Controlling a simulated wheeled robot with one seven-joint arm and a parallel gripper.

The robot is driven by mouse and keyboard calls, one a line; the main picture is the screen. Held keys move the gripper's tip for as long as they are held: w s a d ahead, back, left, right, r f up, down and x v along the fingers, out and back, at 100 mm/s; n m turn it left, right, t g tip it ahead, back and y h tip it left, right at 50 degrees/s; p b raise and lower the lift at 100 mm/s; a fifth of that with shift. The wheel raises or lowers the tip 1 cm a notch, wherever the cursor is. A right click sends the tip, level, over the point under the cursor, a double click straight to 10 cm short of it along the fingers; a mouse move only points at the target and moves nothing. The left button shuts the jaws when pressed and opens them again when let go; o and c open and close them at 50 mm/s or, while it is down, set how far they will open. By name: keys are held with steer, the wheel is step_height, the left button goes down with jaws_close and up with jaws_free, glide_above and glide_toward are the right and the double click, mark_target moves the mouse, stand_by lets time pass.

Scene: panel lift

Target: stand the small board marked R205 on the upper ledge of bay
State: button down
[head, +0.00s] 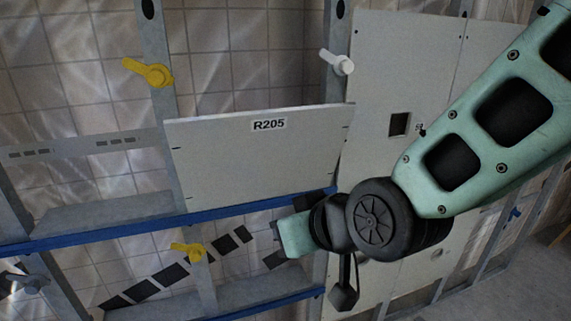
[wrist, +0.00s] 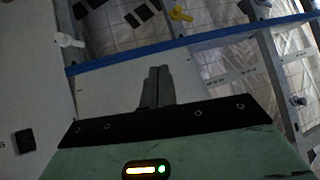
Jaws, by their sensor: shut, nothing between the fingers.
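The small board marked R205 (head: 255,165) stands on its long edge in the head view, its lower edge along the blue upper ledge (head: 120,232). It spans from the middle stud to near the right stud, label upright. Whether it sits fully back against the studs I cannot tell. My gripper is at the board's lower right in the head view, its fingertips not clear there. In the wrist view my gripper (wrist: 156,70) is shut and empty, its fingers in front of a pale surface, apparently the board (wrist: 105,92), near the blue ledge (wrist: 190,42).
A yellow turn clip (head: 150,72) and a white one (head: 338,62) sit on the studs above the board. Another yellow clip (head: 187,252) is below the ledge. A large pale panel (head: 405,70) covers the bay at right. Open tiled bay lies left.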

steer(key=w+r+m+t, duration=0.1)
steer(key=w+r+t, duration=0.2)
steer(key=w+t, duration=0.15)
steer(key=m+t+h, duration=0.1)
steer(key=t, duration=0.4)
glide_toward(268, 135)
steer(key=shift+p+x, duration=0.8)
steer(key=shift+x, duration=1.75)
steer(key=shift+r, duration=0.1)
steer(key=shift+w, duration=0.15)
steer(key=shift+x, duration=1.45)
steer(key=shift+w+a+b, duration=0.1)
steer(key=shift+w+b, duration=0.2)
steer(key=shift+w+a, duration=0.2)
steer(key=shift+w, duration=0.5)
steer(key=shift+w+a, duration=0.1)
steer(key=shift+w, duration=0.25)
